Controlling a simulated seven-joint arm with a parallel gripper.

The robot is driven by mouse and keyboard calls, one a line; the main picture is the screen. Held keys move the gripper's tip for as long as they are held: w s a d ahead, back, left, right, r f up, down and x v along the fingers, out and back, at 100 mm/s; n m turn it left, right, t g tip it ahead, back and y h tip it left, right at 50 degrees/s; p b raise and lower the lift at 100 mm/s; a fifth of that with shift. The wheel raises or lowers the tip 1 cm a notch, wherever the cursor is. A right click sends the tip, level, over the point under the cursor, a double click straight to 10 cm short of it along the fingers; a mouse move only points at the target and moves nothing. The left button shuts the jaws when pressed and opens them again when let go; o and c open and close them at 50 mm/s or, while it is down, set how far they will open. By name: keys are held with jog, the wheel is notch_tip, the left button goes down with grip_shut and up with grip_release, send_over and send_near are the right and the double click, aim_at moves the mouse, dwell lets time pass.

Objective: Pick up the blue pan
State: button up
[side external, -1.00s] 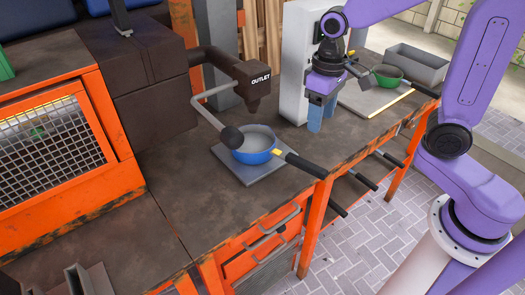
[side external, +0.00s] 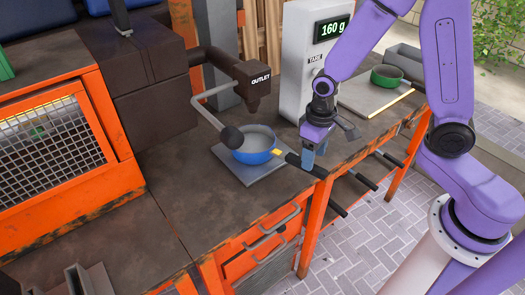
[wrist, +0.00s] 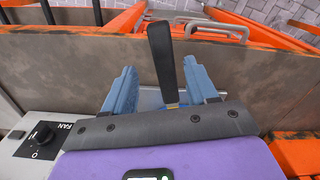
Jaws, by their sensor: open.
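The blue pan (side external: 254,150) sits upright on a grey square plate (side external: 259,171) on the brown worktop, below the outlet spout. Its black handle (side external: 293,160) points right, past the orange edge of the bench. My gripper (side external: 307,163) is at the handle, pointing down. In the wrist view, my gripper (wrist: 164,90) is open, with its two blue fingers apart and the black handle (wrist: 161,60) between them, nearer the right finger. Whether the fingers touch the handle cannot be told. Most of the pan's bowl is hidden in the wrist view.
The outlet machine (side external: 255,79) overhangs the plate, and a grey lever with a dark knob (side external: 231,137) comes down close to the pan's rim. A white scale unit (side external: 295,70) reading 160 g stands behind my gripper. A green pan (side external: 386,77) rests at the far right.

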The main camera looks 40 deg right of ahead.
jog(key=shift+a+f, duration=0.15)
jog(key=shift+f, duration=1.15)
jog(key=shift+a+f, duration=0.15)
jog(key=shift+f, duration=1.1)
jog(key=shift+w, duration=0.1)
grip_shut()
